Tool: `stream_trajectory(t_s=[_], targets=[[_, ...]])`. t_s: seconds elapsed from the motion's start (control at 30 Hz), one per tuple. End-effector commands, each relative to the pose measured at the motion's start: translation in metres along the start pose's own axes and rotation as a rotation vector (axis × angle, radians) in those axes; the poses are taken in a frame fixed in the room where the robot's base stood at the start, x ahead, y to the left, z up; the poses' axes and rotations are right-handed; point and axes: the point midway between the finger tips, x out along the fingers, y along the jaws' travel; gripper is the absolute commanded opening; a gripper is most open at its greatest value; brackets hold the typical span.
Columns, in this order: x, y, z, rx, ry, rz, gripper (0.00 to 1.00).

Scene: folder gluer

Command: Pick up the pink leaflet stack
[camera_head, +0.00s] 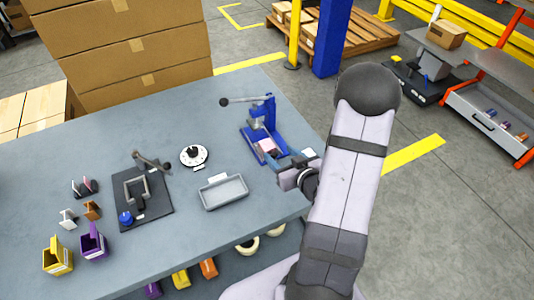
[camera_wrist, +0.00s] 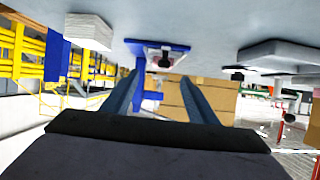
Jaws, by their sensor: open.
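The pink leaflet stack (camera_head: 267,145) is a small pale pink block on the blue hand press (camera_head: 262,122) near the table's right edge. In the wrist view the press (camera_wrist: 178,46) hangs upside down ahead of the fingers, and the stack cannot be clearly made out there. My gripper (camera_head: 283,167) is just to the front and right of the stack in the head view. In the wrist view my gripper (camera_wrist: 160,74) has its two fingers spread apart, with nothing held between them. I cannot tell the exact gap to the stack.
A grey tray (camera_head: 223,191) lies left of the gripper, with a round white dial (camera_head: 194,156) behind it. A black fixture (camera_head: 144,197) stands farther left. A white block (camera_wrist: 88,31) is beside the press in the wrist view. Cardboard boxes (camera_head: 130,45) rise behind the table (camera_head: 190,240).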

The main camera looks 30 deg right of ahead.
Motion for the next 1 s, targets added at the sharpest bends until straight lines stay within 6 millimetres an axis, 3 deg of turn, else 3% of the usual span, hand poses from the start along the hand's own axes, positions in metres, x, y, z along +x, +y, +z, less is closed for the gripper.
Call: stream_trajectory(t_s=[0.73,1.0], targets=[[0.029,-0.006,-0.003,-0.027,0.023,-0.017,0.53],[0.059,-0.005,-0.005,-0.027,0.021,-0.018,0.53]])
